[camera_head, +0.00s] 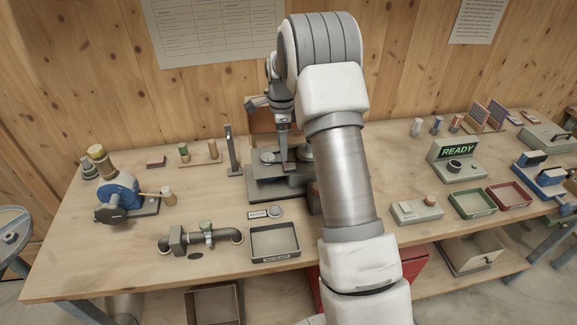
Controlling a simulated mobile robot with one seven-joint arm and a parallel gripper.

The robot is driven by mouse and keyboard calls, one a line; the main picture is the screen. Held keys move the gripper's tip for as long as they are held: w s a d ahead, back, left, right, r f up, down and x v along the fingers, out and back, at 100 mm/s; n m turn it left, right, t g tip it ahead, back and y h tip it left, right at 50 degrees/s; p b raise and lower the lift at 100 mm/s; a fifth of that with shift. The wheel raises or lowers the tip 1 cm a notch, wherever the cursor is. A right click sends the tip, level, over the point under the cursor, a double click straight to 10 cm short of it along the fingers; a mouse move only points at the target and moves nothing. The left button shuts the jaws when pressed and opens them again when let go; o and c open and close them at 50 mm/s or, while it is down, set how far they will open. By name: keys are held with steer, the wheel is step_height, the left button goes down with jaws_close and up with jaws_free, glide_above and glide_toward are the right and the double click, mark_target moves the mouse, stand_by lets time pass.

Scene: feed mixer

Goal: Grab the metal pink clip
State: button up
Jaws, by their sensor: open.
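My gripper (284,156) points down over the dark grey machine (262,188) at the back middle of the table. Its jaws are open, and the fingertips are small in this view. A small reddish-brown piece (289,168) shows right at the fingertips, on or just above the machine. I cannot tell whether it is the metal pink clip or whether the fingers touch it. A flat dull-pink block (156,161) lies on the table at the back left, apart from my gripper. My arm hides the right part of the machine.
A thin upright post (232,152) stands just left of the machine. A blue rotary device (122,195), a pipe with a valve (205,238) and a black tray (275,242) are on the left half. A READY box (457,160) and trays are right. Bare table lies front left.

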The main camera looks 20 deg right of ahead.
mark_target(283, 166)
steer(key=shift+s+f+p, duration=0.15)
steer(key=shift+f+p, duration=0.15)
steer(key=shift+f, duration=1.15)
steer(key=shift+s+f+p, duration=0.1)
steer(key=shift+f+p, duration=0.2)
steer(key=shift+f, duration=1.15)
jaws_close()
